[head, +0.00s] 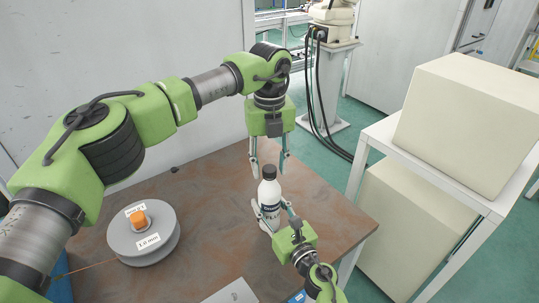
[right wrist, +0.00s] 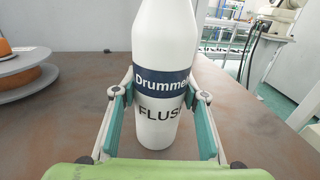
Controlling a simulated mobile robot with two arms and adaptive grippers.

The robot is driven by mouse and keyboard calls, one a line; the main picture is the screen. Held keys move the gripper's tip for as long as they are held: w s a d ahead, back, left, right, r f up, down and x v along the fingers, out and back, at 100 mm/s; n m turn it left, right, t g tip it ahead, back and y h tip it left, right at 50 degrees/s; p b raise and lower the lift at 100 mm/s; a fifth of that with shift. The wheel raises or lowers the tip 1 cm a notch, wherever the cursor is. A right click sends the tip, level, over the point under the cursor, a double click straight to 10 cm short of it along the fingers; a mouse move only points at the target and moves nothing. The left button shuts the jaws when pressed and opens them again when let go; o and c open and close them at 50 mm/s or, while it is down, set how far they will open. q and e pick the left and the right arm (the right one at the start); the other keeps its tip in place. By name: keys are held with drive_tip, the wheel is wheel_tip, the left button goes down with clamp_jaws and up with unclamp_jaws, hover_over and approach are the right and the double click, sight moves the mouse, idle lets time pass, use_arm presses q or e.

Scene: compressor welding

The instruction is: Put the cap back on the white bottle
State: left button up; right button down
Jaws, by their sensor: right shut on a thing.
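The white bottle (head: 269,196) stands upright near the table's right part, with a dark label band; its body fills the middle of the right wrist view (right wrist: 163,60). A black cap (head: 269,172) shows on top of its neck in the head view; whether it is fully seated I cannot tell. The bottle's top is out of frame in the right wrist view. My right gripper (head: 274,213) is shut on the bottle's lower body, one finger on each side. My left gripper (head: 268,166) points down just above the bottle, its fingers apart, with nothing seen held between them.
A grey spool (head: 160,244) with an orange hub (head: 138,219) lies on the brown table (head: 205,205) at left. A small dark object (head: 174,169) lies near the back edge. A white rack (head: 379,137) with large cream boxes (head: 470,125) stands at right.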

use_arm(q)
drive_tip(key=shift+f, duration=0.1)
clamp_jaws()
drive_tip(key=m, duration=1.4)
drive_tip(key=shift+m, duration=0.4)
drive_tip(key=m, duration=0.6)
drive_tip(key=shift+o, duration=0.9)
unclamp_jaws()
